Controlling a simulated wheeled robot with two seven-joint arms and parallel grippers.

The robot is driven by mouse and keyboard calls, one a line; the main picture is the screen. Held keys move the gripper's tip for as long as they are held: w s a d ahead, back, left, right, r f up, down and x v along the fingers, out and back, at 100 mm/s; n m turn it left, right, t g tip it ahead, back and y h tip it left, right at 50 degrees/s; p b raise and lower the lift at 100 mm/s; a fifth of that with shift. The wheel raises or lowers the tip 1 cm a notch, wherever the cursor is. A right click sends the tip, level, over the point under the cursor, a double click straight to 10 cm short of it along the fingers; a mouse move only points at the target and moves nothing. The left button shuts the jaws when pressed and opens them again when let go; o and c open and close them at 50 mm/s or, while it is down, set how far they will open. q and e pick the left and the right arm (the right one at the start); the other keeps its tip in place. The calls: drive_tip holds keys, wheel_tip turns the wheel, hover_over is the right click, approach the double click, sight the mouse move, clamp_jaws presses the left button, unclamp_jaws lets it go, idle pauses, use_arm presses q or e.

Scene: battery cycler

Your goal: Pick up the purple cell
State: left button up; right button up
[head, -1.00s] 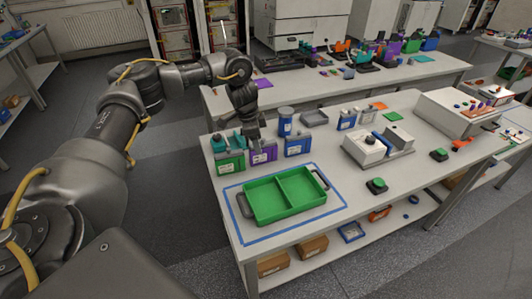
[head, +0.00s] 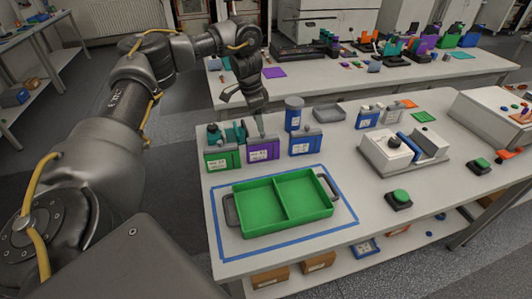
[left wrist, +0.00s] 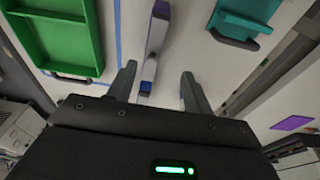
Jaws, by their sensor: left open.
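The purple cell (head: 263,150) stands upright on the table, between a green cell (head: 222,158) on its left and a blue cell (head: 305,142) on its right. My left gripper (head: 260,130) points down just above and behind the purple cell's top. In the left wrist view, my left gripper (left wrist: 158,72) is open with nothing clearly held. A narrow purple-edged thing, seemingly the purple cell (left wrist: 160,32), shows ahead of the fingertips. A blue and white thing, perhaps the blue cell (left wrist: 148,72), shows in the gap between them. I cannot tell about contact. My right gripper is out of view.
A green two-part tray (head: 243,210) with dark handles lies inside blue tape in front of the cells. A teal thing (head: 236,132) stands close behind the green cell. A blue canister (head: 293,114) stands behind the blue cell. A grey-white device (head: 402,152) is further right.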

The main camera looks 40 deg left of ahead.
sight(260, 137)
use_arm(q)
drive_tip(key=f, duration=0.3)
drive_tip(key=f+b, duration=0.1)
drive_tip(key=f, duration=0.1)
drive_tip(key=shift+d, duration=0.3)
drive_tip(key=shift+w+f, duration=0.1)
drive_tip(key=shift+f, duration=0.2)
drive_tip(key=f, duration=0.2)
drive_tip(key=d+f+p, duration=0.1)
drive_tip(key=f, duration=0.1)
drive_tip(key=shift+d+f, duration=0.1)
drive_tip(key=shift+f, duration=0.25)
clamp_jaws()
drive_tip(key=shift+w+r, duration=0.1)
